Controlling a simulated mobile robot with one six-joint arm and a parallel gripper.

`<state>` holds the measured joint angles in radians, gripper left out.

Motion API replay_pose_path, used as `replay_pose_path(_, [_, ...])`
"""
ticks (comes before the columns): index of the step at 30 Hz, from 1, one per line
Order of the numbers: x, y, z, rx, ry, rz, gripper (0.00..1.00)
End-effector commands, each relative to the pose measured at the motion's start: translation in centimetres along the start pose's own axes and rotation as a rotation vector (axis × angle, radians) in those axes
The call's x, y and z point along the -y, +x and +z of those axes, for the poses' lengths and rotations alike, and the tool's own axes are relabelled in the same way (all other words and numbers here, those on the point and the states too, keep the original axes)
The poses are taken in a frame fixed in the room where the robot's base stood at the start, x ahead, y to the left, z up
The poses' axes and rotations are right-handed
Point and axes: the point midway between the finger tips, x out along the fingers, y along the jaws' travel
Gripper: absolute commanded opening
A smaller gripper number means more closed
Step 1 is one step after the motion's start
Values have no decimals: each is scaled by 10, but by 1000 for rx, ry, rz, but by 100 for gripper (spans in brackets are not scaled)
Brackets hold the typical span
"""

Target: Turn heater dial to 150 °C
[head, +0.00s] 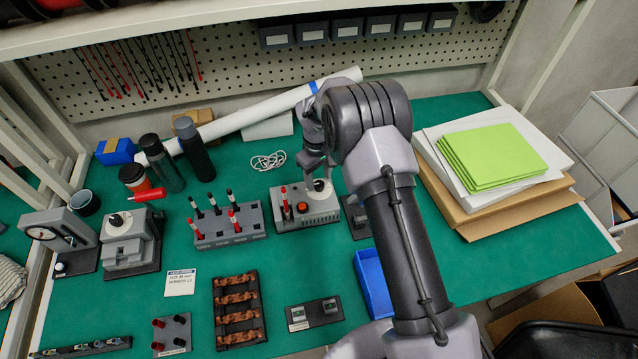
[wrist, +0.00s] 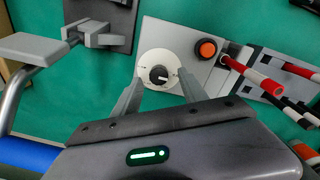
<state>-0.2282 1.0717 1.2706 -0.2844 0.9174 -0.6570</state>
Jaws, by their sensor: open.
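The heater is a grey box (head: 313,218) near the middle of the green bench. Its dial (wrist: 159,74) is a black knob on a white round scale; the scale's numbers are too small to read. In the head view the dial (head: 319,185) is partly under my gripper (head: 318,172). In the wrist view my gripper (wrist: 160,79) is open, with one finger on each side of the dial. I cannot tell whether the fingers touch the knob. An orange button (wrist: 207,48) sits beside the dial on the heater.
A red-and-white peg (wrist: 236,68) stands close to the button. A grey rack with several pegs (head: 230,226) is left of the heater. A grey fixture (head: 357,217) stands right of it, with a blue tray (head: 373,283) in front. White cable (head: 268,161) lies behind.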

Motion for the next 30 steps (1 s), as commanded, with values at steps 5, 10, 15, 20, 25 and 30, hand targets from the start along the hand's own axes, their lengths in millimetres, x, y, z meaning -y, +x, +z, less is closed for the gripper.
replay_pose_path(5, [0, 20, 0, -1, 1, 0, 50])
replay_pose_path(10, [0, 23, 0, -2, 1, 0, 50])
replay_pose_path(15, [0, 22, 0, -2, 1, 0, 45])
replay_pose_path(20, [0, 22, 0, -1, 1, 0, 13])
replay_pose_path(25, [0, 22, 0, -1, 1, 0, 0])
replay_pose_path(30, [0, 22, 0, -1, 18, 0, 0])
